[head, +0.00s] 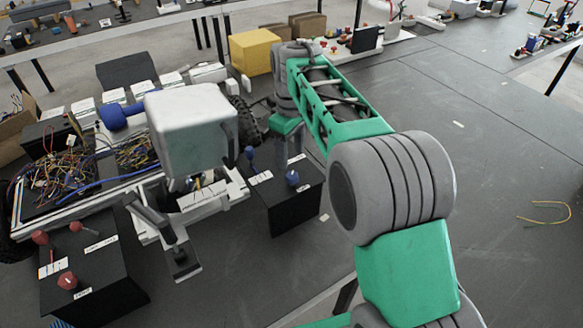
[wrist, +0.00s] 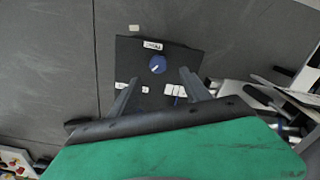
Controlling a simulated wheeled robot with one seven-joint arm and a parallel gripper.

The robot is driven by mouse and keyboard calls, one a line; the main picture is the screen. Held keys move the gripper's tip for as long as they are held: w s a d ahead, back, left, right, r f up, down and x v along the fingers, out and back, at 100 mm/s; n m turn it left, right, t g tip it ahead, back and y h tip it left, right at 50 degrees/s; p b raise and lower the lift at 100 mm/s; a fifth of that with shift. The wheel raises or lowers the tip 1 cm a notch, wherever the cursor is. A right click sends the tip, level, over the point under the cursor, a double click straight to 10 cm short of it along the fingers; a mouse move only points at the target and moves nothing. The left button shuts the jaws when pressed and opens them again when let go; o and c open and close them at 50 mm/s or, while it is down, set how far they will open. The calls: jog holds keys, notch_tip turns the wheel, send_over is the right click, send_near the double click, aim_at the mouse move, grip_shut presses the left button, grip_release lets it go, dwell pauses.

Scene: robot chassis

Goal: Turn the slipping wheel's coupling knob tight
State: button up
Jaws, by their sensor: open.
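A round blue knob (head: 292,177) with a pale pointer mark sits on top of a black box (head: 290,212) beside the chassis. It also shows in the wrist view (wrist: 158,64). A second blue control (head: 250,153) stands at that box's far left corner. A second black box (head: 105,275) at lower left carries several red controls, one a round red knob (head: 67,281). My gripper (head: 287,155) points down above the blue knob's box, open and empty. In the wrist view its fingertips (wrist: 158,83) are spread on either side, just short of the knob. Contact cannot be told.
The chassis (head: 232,192) with tangled wires and dark wheels fills the left. A pale block (head: 195,122) stands high over its front, left of the arm. A yellow box (head: 254,52) is behind. The grey table right of my arm is mostly clear, except a loose wire (head: 545,213).

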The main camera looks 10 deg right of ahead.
aim_at(291, 174)
jog(key=shift+w+f, duration=0.2)
jog(key=shift+f, duration=0.05)
notch_tip(291, 174, down, 7)
jog(key=shift+f+p, duration=0.15)
jog(key=shift+p, duration=0.6)
grip_shut()
